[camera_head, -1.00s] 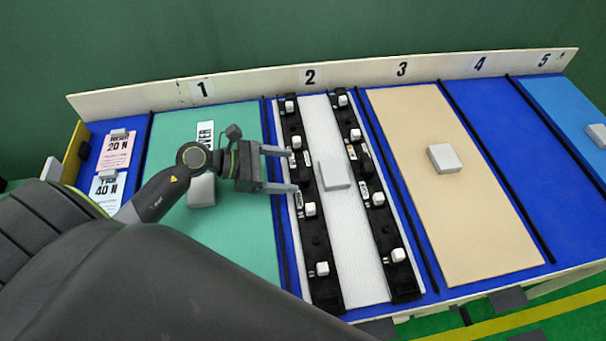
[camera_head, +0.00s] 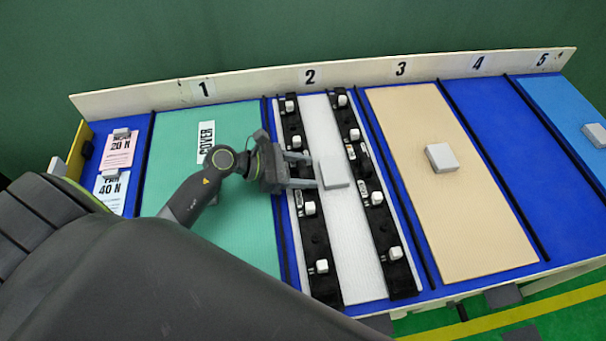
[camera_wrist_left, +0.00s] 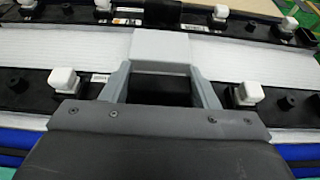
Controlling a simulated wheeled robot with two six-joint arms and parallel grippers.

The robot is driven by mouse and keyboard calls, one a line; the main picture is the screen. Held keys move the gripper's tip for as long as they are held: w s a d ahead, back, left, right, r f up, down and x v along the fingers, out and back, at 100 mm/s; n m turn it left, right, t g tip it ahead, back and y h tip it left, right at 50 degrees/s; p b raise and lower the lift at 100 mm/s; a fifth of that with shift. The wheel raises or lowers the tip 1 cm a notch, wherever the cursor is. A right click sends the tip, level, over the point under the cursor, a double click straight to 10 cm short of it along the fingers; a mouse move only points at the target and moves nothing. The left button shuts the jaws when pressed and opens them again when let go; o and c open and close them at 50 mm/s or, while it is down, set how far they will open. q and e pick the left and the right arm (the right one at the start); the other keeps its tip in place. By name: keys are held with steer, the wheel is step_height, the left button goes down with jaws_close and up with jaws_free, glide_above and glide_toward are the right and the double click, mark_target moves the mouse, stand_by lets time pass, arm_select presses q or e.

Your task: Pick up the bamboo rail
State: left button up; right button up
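Nothing is labelled bamboo; the tan panel (camera_head: 462,215) in lane 3 looks closest in colour, with a light grey block (camera_head: 441,158) on it. In lane 2 lies a white panel (camera_head: 352,255) with a light grey block (camera_head: 334,173) and two black rails with white knobs. My left gripper (camera_head: 306,170) is over lane 2, fingers apart, tips just left of that block. In the left wrist view the block (camera_wrist_left: 160,47) lies ahead, centred between the open fingers (camera_wrist_left: 162,75); I see no grip on it. My right gripper is not in view.
Left black rail (camera_head: 315,240) and right black rail (camera_head: 385,225) carry several white knobs close to the gripper. A teal panel (camera_head: 245,240) with a COVER label fills lane 1. Lane 4 (camera_head: 500,160) is bare blue. A low numbered back wall (camera_head: 250,80) runs behind.

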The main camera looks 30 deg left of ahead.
arm_select(q)
steer(key=c, duration=0.6)
steer(key=shift+r, duration=0.15)
